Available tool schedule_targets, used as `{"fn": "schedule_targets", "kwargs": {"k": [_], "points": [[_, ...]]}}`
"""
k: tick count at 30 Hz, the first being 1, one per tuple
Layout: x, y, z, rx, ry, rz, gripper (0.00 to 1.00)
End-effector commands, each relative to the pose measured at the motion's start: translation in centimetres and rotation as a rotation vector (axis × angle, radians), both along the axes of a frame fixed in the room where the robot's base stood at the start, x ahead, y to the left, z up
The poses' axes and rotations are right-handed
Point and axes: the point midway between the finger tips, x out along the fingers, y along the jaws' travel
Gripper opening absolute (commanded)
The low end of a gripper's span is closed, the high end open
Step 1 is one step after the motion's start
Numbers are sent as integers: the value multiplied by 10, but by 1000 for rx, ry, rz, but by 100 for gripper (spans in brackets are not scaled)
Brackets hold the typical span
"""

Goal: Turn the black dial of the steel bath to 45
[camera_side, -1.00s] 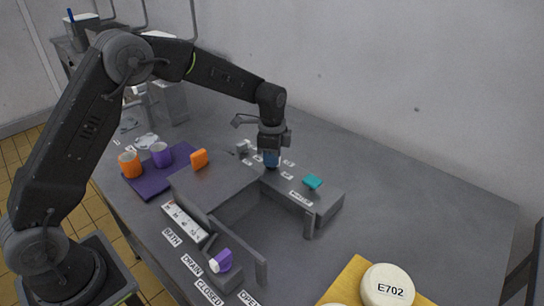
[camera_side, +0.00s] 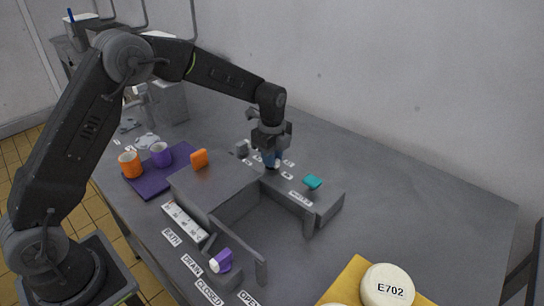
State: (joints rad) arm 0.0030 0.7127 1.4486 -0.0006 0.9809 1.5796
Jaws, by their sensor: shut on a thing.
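The steel bath (camera_side: 215,182) is a grey box with a raised ledge along its back right side. My gripper (camera_side: 271,163) points down onto that ledge, with its blue fingertips low among small white labels (camera_side: 288,175). It is shut on the black dial, which the fingers hide almost wholly. The labels around the dial are too small to read, so I cannot tell which one it points to. A white strip with a printed scale (camera_side: 186,221) is on the bath's front left side, near a BATH label (camera_side: 172,238).
An orange block (camera_side: 199,158) is at the bath's back left. A purple-and-white drain handle (camera_side: 221,260) is in front. Two mugs (camera_side: 131,164) stand on a purple mat. White round E702 (camera_side: 388,285) is front right.

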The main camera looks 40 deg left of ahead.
Motion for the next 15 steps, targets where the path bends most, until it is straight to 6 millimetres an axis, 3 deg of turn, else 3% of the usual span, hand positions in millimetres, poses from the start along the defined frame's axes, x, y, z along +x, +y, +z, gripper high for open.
{"fn": "schedule_targets", "kwargs": {"k": [10,11,15], "points": [[0,1,1,2,0,-8,0],[0,1,1,2,0,-8,20],[0,1,0,2,0,-6,33]]}}
